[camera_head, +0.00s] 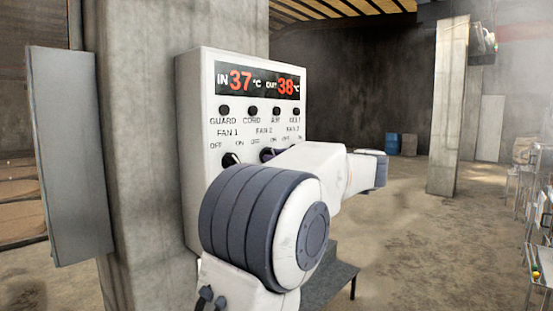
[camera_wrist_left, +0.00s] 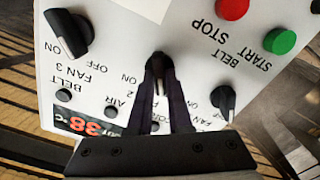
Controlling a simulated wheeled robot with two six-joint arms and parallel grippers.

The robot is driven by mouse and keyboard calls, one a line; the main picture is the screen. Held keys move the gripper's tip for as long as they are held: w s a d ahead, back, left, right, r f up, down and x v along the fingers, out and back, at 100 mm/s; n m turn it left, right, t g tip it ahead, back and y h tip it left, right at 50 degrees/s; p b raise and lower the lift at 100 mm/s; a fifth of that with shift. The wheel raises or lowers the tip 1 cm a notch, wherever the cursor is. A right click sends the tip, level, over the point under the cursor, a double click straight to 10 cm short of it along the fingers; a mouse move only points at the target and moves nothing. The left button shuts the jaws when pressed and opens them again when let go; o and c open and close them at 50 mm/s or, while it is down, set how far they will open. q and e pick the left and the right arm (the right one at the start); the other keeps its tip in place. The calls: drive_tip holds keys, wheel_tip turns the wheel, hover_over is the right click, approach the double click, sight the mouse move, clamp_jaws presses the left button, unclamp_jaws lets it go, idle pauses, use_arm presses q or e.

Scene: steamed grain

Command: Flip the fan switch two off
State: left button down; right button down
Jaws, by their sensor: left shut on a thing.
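The white control panel (camera_head: 194,120) stands against a concrete pillar. Its fan switches are black knobs in a row under the FAN labels. My left gripper (camera_head: 272,153) reaches the middle knob in the head view. In the left wrist view the panel appears turned round, and my left gripper (camera_wrist_left: 160,84) is shut with its dark fingers on either side of the fan 2 switch (camera_wrist_left: 158,60). An ON label is left of that switch there. The fingers hide part of the knob and the labels, so I cannot tell its setting. My right gripper is in neither view.
The fan 1 switch (camera_head: 230,159) and fan 3 switch (camera_wrist_left: 72,33) flank the held knob. A red stop button (camera_wrist_left: 232,8) and a green start button (camera_wrist_left: 280,41) are on the same panel.

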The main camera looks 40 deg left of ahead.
use_arm(q)
drive_tip(key=shift+n+b, duration=0.4)
drive_tip(key=shift+n, duration=0.6)
drive_tip(key=c, duration=0.8)
unclamp_jaws()
drive_tip(key=shift+c, duration=0.2)
drive_tip(key=d+b, duration=0.2)
drive_tip(key=d, duration=0.8)
drive_tip(key=shift+s+d, duration=0.25)
drive_tip(key=shift+s, duration=0.2)
